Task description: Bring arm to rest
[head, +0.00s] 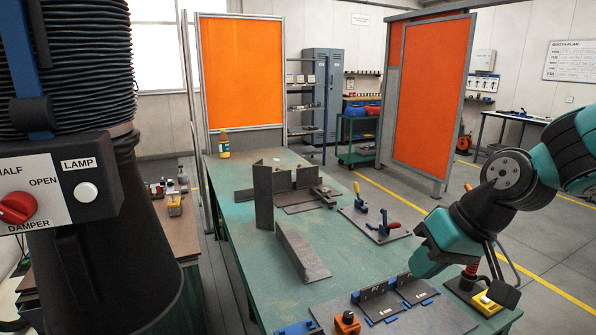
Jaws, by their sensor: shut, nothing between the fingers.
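My arm (450,238) comes in from the right edge, teal and black, and bends down over the right side of the green table. My gripper (504,294) appears as slim dark fingers hanging below the wrist, shut and empty. It is in front of or just above a small yellow-topped box (487,305) at the table's right edge; I cannot tell whether they touch.
The green table (240,213) bears steel plates (301,254), toggle clamps (382,228) and a dark fixture plate (429,317) with brackets. A black extraction hose and hood (105,240) fill the left. Orange screens (241,72) stand behind. The floor (550,245) at right looks clear.

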